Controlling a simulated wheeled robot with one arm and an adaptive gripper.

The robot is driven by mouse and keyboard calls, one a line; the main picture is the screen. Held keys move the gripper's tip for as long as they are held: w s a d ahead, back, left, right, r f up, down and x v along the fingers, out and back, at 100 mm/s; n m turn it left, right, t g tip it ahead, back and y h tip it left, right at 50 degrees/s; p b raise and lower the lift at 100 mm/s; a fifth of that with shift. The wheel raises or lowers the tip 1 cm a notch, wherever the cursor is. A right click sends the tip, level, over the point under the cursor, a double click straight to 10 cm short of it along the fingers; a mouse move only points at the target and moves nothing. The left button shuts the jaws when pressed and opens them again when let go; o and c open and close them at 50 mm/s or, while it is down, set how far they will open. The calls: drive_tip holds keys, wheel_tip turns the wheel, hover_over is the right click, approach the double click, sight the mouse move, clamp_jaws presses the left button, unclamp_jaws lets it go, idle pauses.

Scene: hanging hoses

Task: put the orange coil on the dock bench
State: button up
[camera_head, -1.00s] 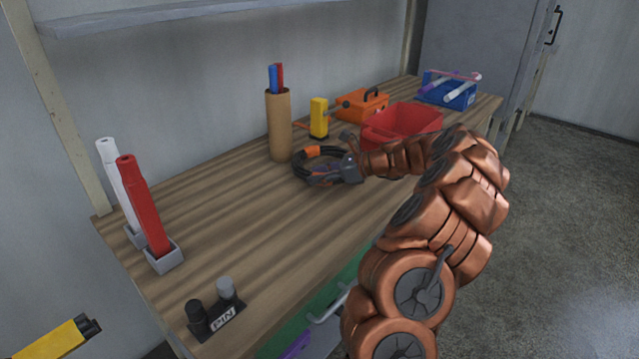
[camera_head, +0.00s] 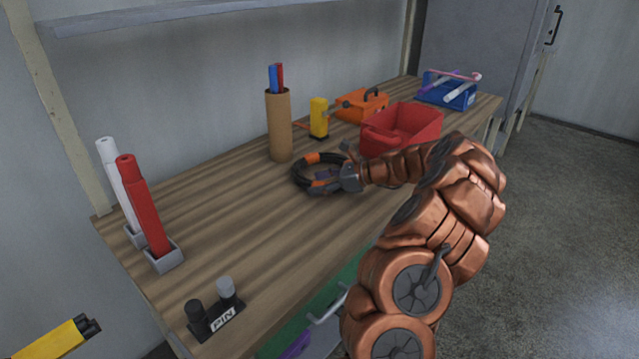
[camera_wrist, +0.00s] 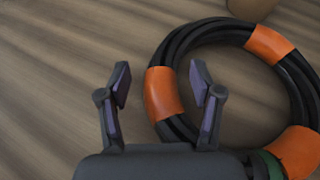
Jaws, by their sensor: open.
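The orange coil (camera_head: 298,175), a ring of black hose with orange bands, lies on the wooden bench top (camera_head: 235,205) near its middle. It also fills the right of the wrist view (camera_wrist: 163,95). My gripper (camera_head: 335,170) is open at the coil's right side in the head view and hides part of it. In the wrist view my gripper's two fingers (camera_wrist: 160,80) are spread, with one orange band showing between them and the right finger over the ring's opening. I cannot tell whether the fingers touch the coil.
A cardboard tube (camera_head: 279,125) with red and blue rods stands just behind the coil. A yellow device (camera_head: 319,118), an orange case (camera_head: 358,104), a red bin (camera_head: 415,122) and a blue bin (camera_head: 460,97) stand farther right.

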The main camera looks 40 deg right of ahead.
drive_tip(key=v, duration=1.2)
drive_tip(key=a+r+n+g+y, duration=0.1)
drive_tip(key=a+r+n+g, duration=0.2)
drive_tip(key=a, duration=0.7)
drive_tip(key=a+r+n+g+y, duration=0.15)
drive_tip(key=a+n, duration=0.35)
drive_tip(key=a, duration=0.5)
drive_tip(key=s+a+n+g+h, duration=0.1)
drive_tip(key=s+a+n+g, duration=0.2)
drive_tip(key=a, duration=0.4)
drive_tip(key=s+a+n+g+h, duration=0.1)
drive_tip(key=s+a+n+g, duration=0.1)
drive_tip(key=s+a+n, duration=0.35)
drive_tip(key=s+a+f+n+g+h, duration=0.35)
drive_tip(key=s+a+n+h, duration=0.35)
drive_tip(key=s, duration=0.5)
drive_tip(key=s+d+f+n+h, duration=0.1)
drive_tip(key=s+f+n, duration=0.1)
drive_tip(key=s, duration=0.4)
drive_tip(key=s+d+f+n+h, duration=0.1)
drive_tip(key=s+d+f+n, duration=0.1)
drive_tip(key=s, duration=0.4)
drive_tip(key=shift+d+f, duration=0.2)
